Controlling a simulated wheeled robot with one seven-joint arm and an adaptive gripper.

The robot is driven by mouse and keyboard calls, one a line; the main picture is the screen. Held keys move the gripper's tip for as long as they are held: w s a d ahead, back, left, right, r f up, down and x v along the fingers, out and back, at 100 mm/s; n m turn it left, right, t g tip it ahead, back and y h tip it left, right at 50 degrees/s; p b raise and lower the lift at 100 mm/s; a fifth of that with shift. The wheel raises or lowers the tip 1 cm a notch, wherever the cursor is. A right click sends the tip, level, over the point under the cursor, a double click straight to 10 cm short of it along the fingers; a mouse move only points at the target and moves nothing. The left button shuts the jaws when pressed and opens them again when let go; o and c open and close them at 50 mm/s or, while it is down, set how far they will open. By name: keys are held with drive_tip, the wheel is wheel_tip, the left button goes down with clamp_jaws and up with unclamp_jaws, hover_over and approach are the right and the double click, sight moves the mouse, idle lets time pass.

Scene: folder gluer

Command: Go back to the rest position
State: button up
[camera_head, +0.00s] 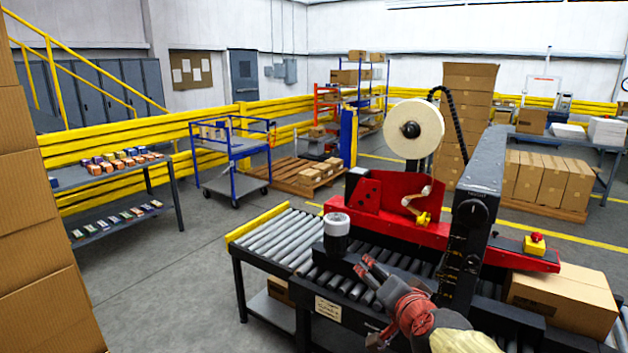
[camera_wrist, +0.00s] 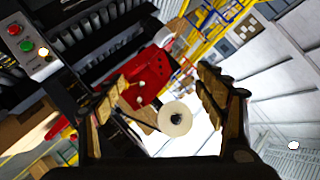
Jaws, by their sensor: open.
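My gripper (camera_head: 370,270) is low in the middle of the head view, in front of the red and black tape machine (camera_head: 385,215). Its two fingers are apart. In the wrist view my gripper (camera_wrist: 160,105) shows its fingers spread wide with nothing held between them. The red machine body (camera_wrist: 148,75) and the white tape roll (camera_wrist: 174,119) show in the gap, farther off. In the head view the tape roll (camera_head: 413,129) sits on top of the machine. The gripper appears close to the roller conveyor (camera_head: 285,238); whether it touches anything I cannot tell.
A black and white cylinder (camera_head: 337,233) stands at the conveyor, left of my gripper. A closed carton (camera_head: 563,300) lies at the right. Stacked cartons (camera_head: 40,220) rise at the left edge. A shelf table (camera_head: 110,172) and blue cart (camera_head: 230,165) stand behind open grey floor (camera_head: 180,265).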

drive_tip(key=s+a+f+n+g+y, duration=0.25)
drive_tip(key=s+f+n+g, duration=0.35)
drive_tip(key=s, duration=0.8)
drive_tip(key=s+d+n+g+h+p, duration=0.1)
drive_tip(key=s+d, duration=0.2)
drive_tip(key=s, duration=0.3)
drive_tip(key=s+d+n+h+p, duration=0.1)
drive_tip(key=s+d+h, duration=0.1)
drive_tip(key=s, duration=0.5)
drive_tip(key=shift+s+d+f+g+p, duration=0.15)
drive_tip(key=shift+s+d+g+p, duration=0.2)
drive_tip(key=shift+d, duration=0.5)
drive_tip(key=shift+w+h, duration=0.1)
drive_tip(key=shift+h, duration=0.15)
idle(0.4)
